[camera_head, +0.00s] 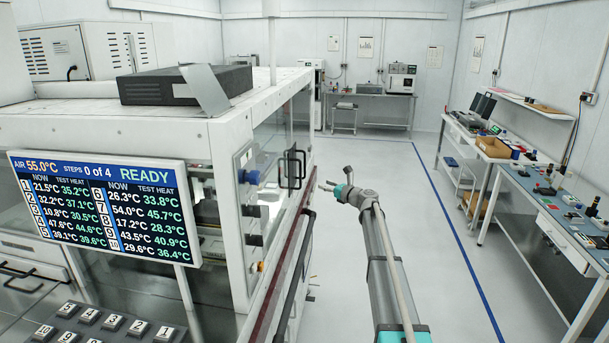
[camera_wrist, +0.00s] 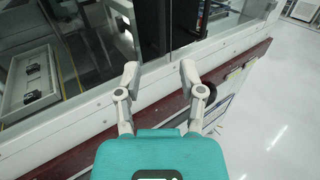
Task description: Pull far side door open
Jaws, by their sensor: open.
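The test handler (camera_head: 150,127) is a white machine on the left in the head view. Glass side panels (camera_head: 268,150) line its right flank, and a black bar handle (camera_head: 292,169) stands out there. I cannot tell any gap at the far side door. My gripper (camera_head: 328,187) is open and empty, just right of the handle, its fingers pointing left toward the machine. In the wrist view, my open fingers (camera_wrist: 158,73) are over the white lower frame (camera_wrist: 100,103), below dark upright parts (camera_wrist: 153,25) and glass. Contact with the handle is not visible.
A dark red rail (camera_wrist: 85,150) and a black bar (camera_head: 294,290) run along the machine's side below the glass. A monitor (camera_head: 105,205) is at front left. Workbenches (camera_head: 535,195) stand on the right. The floor between (camera_head: 440,250) is clear.

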